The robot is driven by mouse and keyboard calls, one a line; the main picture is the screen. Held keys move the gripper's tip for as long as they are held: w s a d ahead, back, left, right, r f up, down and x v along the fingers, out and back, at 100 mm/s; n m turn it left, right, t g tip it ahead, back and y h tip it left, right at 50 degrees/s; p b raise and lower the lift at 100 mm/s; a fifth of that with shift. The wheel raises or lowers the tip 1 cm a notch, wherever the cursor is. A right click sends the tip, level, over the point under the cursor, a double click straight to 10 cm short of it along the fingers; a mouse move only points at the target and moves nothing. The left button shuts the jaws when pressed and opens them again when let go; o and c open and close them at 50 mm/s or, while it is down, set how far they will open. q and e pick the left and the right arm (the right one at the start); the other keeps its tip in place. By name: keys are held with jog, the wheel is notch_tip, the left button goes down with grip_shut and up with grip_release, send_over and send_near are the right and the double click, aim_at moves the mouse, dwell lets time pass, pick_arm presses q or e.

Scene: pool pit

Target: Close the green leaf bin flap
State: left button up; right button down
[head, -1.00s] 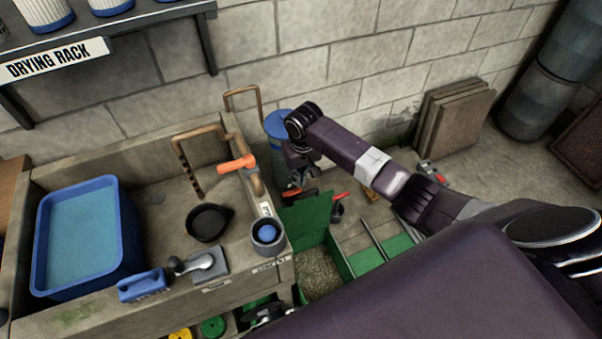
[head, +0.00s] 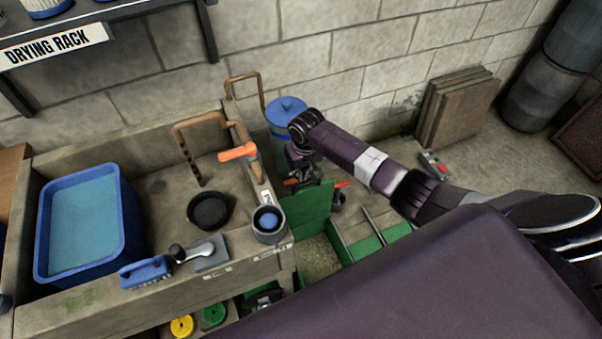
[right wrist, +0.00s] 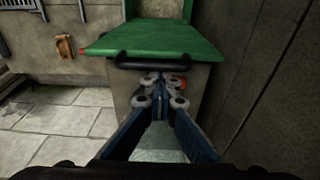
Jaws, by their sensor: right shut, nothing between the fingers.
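The green leaf bin flap (head: 308,210) stands raised, tilted up beside the bin's opening, where brown leaf litter (head: 319,258) shows. In the right wrist view the flap (right wrist: 155,38) spans the upper middle, with a black bar handle (right wrist: 163,60) along its near edge. My right gripper (head: 303,172) is behind the flap's upper edge in the head view. In the right wrist view its fingertips (right wrist: 160,92) are together, empty, just below the handle in the picture; I cannot tell whether they touch the flap. My left gripper is not in view.
A stone sink (head: 150,215) with a blue tub (head: 88,270) stands on the left, beside the bin. A blue-lidded barrel (head: 287,110) stands behind. Green compartments (head: 365,248) and a dark rod lie right of the opening. Stacked slabs (head: 455,110) lean on the wall.

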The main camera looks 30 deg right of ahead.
jog(key=s+a+f+t+p, duration=0.1)
jog(key=s+f+t+p, duration=0.25)
jog(key=s+p, duration=0.9)
jog(key=s+f+b, duration=1.3)
jog(key=s+f, duration=0.5)
jog(key=s, duration=0.1)
jog(key=shift+a+t, duration=0.4)
jog(key=shift+t, duration=0.05)
jog(key=shift+s, duration=0.1)
